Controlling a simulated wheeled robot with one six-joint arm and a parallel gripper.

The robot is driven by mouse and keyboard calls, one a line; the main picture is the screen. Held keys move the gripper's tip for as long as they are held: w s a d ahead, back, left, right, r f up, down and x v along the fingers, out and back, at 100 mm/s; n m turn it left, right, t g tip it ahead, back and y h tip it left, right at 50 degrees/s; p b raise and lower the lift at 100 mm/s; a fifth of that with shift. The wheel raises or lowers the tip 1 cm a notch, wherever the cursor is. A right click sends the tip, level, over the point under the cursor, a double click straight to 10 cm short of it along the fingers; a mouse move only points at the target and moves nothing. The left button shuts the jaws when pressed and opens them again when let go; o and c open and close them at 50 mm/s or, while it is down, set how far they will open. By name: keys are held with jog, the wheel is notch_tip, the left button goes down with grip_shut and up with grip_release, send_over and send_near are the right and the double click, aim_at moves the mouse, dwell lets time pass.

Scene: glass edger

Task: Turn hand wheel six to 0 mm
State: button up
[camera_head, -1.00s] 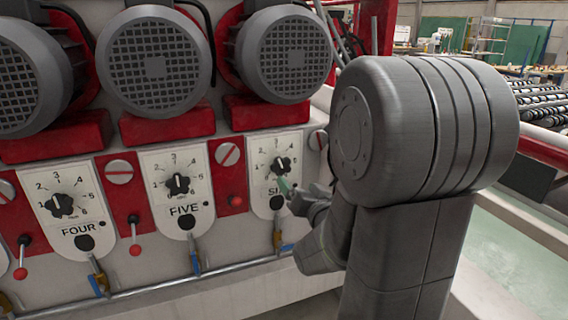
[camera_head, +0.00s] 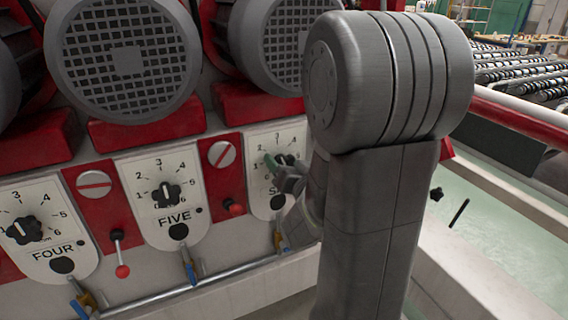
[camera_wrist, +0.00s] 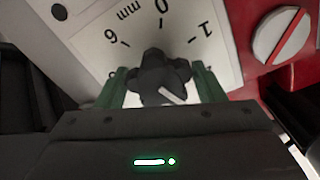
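Hand wheel six is a dark lobed knob (camera_head: 284,160) on the white dial plate (camera_head: 262,187) at the right of the row. In the wrist view the knob (camera_wrist: 155,72) sits between the green fingers of my gripper (camera_wrist: 162,86), one finger close on each side. I cannot tell whether they press on it. The knob's white pointer line slants down and right in that view, away from the 0 mark above it. In the head view my gripper (camera_head: 272,164) is at the dial, and my arm hides part of the plate.
Dial five (camera_head: 166,193) and dial four (camera_head: 26,230) are to the left. Motors (camera_head: 128,60) stand above the dials. A red lever knob (camera_head: 236,209), blue-handled valves (camera_head: 190,272) and a pipe (camera_head: 235,273) are nearby. Rollers (camera_head: 520,75) lie at the right.

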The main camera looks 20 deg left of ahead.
jog(key=c, duration=0.6)
jog(key=shift+o, duration=0.2)
jog(key=shift+f+n+b, duration=0.15)
jog(key=shift+n+b, duration=0.15)
jog(key=shift+b, duration=0.35)
